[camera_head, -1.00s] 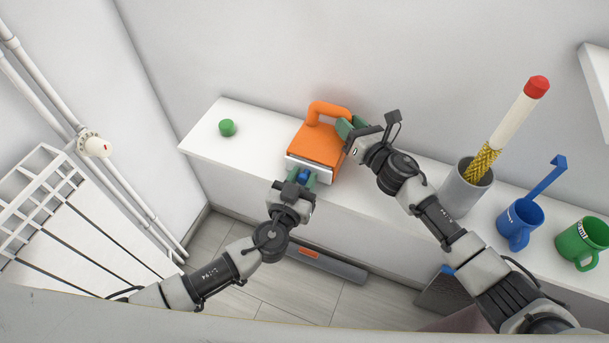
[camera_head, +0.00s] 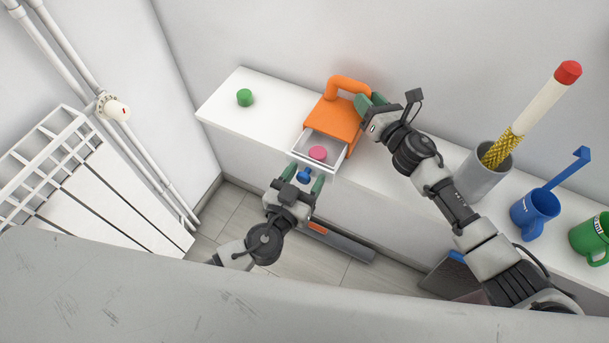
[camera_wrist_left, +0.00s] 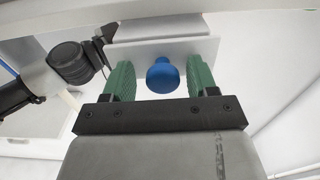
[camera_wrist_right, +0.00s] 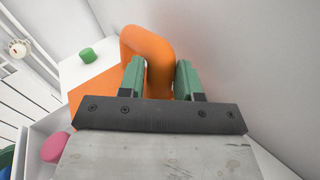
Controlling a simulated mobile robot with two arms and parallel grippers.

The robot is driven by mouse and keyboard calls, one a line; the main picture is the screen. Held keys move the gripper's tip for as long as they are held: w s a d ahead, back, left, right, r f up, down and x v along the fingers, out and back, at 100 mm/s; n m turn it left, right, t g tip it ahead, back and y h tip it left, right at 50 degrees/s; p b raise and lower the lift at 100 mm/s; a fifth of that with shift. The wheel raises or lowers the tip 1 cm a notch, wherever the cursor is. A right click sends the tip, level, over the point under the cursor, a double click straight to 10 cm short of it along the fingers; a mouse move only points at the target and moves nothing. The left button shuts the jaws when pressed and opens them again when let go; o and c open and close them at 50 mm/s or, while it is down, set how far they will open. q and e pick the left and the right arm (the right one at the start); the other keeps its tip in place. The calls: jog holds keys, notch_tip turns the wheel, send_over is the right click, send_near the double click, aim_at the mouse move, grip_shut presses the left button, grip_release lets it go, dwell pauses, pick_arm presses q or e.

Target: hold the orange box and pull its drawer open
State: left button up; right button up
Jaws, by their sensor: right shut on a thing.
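The orange box (camera_head: 333,120) sits on the white shelf, with an arched orange handle (camera_head: 345,84) on top. Its white drawer (camera_head: 340,160) is pulled well out toward me, and a pink round thing (camera_head: 317,153) lies inside. My right gripper (camera_wrist_right: 160,78) is shut on the orange handle. My left gripper (camera_wrist_left: 160,80) is open, with a green finger on each side of the drawer's blue knob (camera_wrist_left: 162,75). Gaps show between knob and fingers. The knob also shows in the head view (camera_head: 304,175).
A green round thing (camera_head: 245,97) stands left of the box on the shelf (camera_head: 222,112). To the right are a grey holder (camera_head: 484,178) with a tall stick, a blue mug (camera_head: 534,212) and a green mug (camera_head: 592,238). A white radiator (camera_head: 100,200) stands at left.

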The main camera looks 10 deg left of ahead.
pick_arm(q)
jog(key=v, duration=1.2)
pick_arm(e)
jog(key=o, duration=1.2)
jog(key=shift+c, duration=0.2)
